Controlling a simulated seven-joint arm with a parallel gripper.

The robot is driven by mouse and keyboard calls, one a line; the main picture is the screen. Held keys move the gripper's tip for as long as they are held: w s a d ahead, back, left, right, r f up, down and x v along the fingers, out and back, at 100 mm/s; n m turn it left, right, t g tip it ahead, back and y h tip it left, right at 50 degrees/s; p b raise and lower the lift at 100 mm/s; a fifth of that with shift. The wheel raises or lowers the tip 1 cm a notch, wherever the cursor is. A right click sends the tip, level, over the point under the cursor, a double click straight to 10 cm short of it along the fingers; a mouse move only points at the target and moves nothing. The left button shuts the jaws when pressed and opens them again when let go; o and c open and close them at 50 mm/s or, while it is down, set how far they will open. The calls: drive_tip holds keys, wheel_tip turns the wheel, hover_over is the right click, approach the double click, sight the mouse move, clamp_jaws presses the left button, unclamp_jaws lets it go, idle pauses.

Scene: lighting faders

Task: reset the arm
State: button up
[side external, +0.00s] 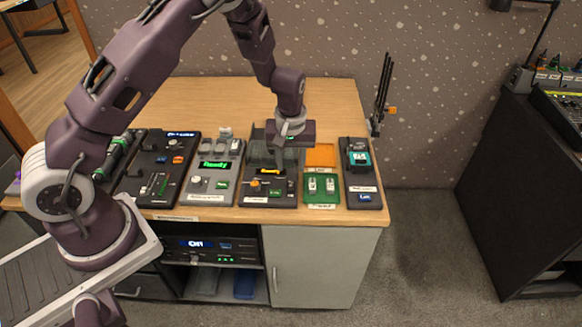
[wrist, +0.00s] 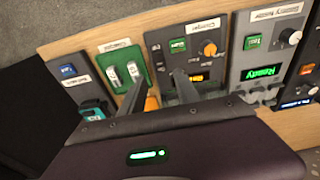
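My gripper (side external: 287,160) hangs above the row of control units on the wooden desk (side external: 375,210). In the wrist view its two fingers (wrist: 160,82) stand apart with nothing seen between them. They are over the dark unit (side external: 266,202) with an orange knob and orange display, near its edge with the green panel (side external: 321,190). The dark unit also shows in the wrist view (wrist: 195,58). In the side view the gripper and wrist hide part of its back; I cannot tell whether the fingertips touch it.
A grey unit (side external: 207,180) with a green "Ready" display stands left of the dark unit. A dark unit with a teal part (side external: 358,159) stands at the right end. A black upright stand (side external: 381,95) rises at the desk's right edge. The desk behind is clear.

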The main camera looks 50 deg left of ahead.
drive_tip(key=s+d+r+m+t+h, duration=0.1)
drive_tip(key=s+d+r, duration=0.15)
drive_tip(key=r, duration=0.45)
drive_tip(key=s+d+r+m, duration=0.1)
drive_tip(key=s+r+m, duration=0.15)
drive_tip(key=r, duration=0.45)
drive_tip(key=s+d+r+t+h, duration=0.1)
drive_tip(key=s+r, duration=0.3)
drive_tip(key=r, duration=0.3)
drive_tip(key=s+r+m+t, duration=0.1)
drive_tip(key=s+r+m, duration=0.1)
drive_tip(key=s, duration=0.7)
drive_tip(key=s+r+m+t, duration=0.1)
drive_tip(key=s+r+m, duration=0.2)
drive_tip(key=s, duration=0.7)
wheel_tip(320, 180, up, 2)
drive_tip(key=shift+s+r+y, duration=0.1)
drive_tip(key=shift+s+y, duration=0.15)
drive_tip(key=shift+y, duration=0.15)
drive_tip(key=shift+m, duration=0.25)
